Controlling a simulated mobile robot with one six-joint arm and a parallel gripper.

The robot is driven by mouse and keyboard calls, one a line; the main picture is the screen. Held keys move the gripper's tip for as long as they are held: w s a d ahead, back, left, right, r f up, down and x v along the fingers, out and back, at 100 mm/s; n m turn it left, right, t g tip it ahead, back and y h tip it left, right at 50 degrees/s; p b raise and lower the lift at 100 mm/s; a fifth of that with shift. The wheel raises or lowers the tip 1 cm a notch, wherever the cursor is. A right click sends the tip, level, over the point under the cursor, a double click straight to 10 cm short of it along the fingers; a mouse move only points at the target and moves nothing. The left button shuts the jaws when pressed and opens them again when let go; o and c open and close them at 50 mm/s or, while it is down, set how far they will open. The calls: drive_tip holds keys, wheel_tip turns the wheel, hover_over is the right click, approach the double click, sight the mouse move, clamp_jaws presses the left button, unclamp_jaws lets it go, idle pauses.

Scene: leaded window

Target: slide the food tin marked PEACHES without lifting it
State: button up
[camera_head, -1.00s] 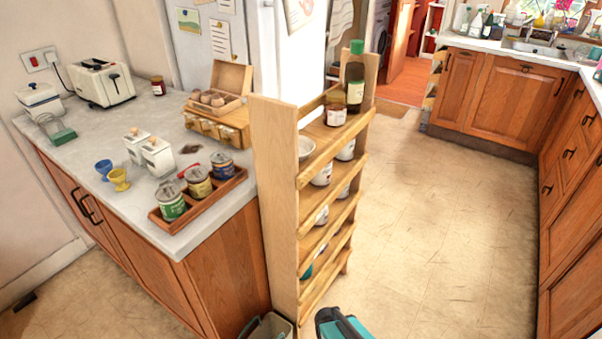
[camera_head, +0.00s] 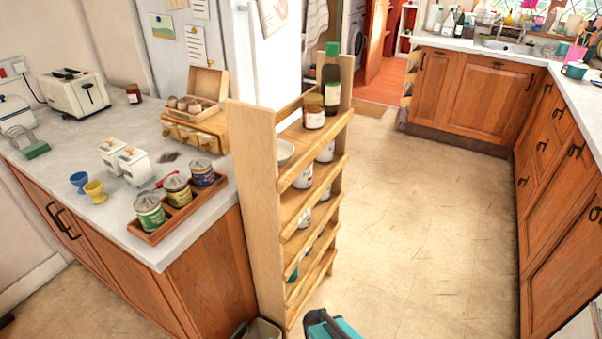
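Several pale tins stand on the tiers of the wooden rack, including one on an upper tier (camera_head: 303,178), partly hidden by the slats. No lettering is legible at this size, so I cannot tell which tin is marked PEACHES. A teal and black part of my arm shows at the bottom edge; my gripper's fingers are not in view.
The tall wooden rack (camera_head: 255,200) stands at the worktop's end, with a green-capped bottle (camera_head: 331,85) and a brown jar (camera_head: 314,112) on top. Egg cups (camera_head: 95,191), white canisters (camera_head: 134,165) and a toaster (camera_head: 75,93) occupy the worktop (camera_head: 60,160). The floor (camera_head: 420,210) right of the rack is clear.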

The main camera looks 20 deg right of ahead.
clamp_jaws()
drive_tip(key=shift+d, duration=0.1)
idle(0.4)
